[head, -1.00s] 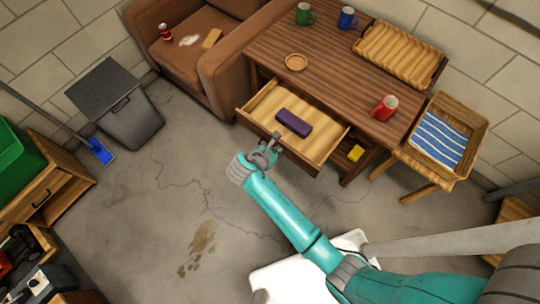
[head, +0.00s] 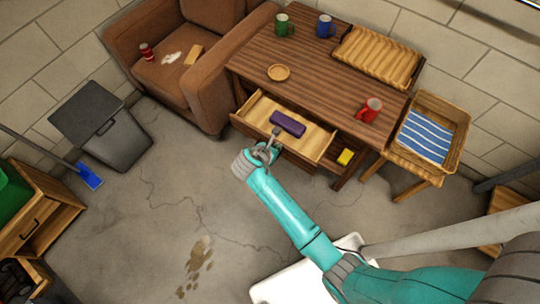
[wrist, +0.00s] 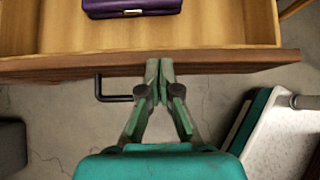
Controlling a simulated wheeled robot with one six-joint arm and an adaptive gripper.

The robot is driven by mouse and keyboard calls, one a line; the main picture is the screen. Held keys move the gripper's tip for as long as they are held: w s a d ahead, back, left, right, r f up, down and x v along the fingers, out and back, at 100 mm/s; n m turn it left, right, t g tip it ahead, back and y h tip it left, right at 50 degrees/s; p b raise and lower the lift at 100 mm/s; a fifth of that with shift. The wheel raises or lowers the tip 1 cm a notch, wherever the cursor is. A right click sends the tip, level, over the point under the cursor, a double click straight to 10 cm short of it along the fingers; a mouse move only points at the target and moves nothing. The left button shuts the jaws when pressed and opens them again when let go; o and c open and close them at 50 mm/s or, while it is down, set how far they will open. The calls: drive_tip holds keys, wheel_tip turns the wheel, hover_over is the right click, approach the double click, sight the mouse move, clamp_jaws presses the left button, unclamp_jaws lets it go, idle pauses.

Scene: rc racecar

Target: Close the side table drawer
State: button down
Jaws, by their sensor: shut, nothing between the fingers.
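The wooden side table (head: 305,62) stands against the back wall. Its drawer (head: 258,110) is partly open and holds a purple case (head: 288,123). My gripper (head: 274,138) is shut and empty at the outer side of the drawer front. In the wrist view the shut fingertips (wrist: 160,66) meet the drawer front (wrist: 60,67) near its middle, apparently touching it. The dark drawer handle (wrist: 112,98) is just left of the fingers and not gripped. The back of the drawer is hidden under the tabletop.
On the tabletop are green (head: 284,25), blue (head: 325,26) and red (head: 369,110) mugs, a small round dish (head: 279,73) and a slatted wooden tray (head: 378,55). A brown armchair (head: 205,95) stands left, a stool with a basket (head: 430,128) right. A yellow item (head: 345,157) sits below.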

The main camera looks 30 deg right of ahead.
drive_tip(key=w+d, duration=0.2)
drive_tip(key=d, duration=0.2)
drive_tip(key=w+d, duration=0.3)
drive_tip(key=d, duration=0.2)
drive_tip(key=w+d, duration=0.3)
drive_tip(key=d, duration=0.2)
drive_tip(key=shift+w+d, duration=0.1)
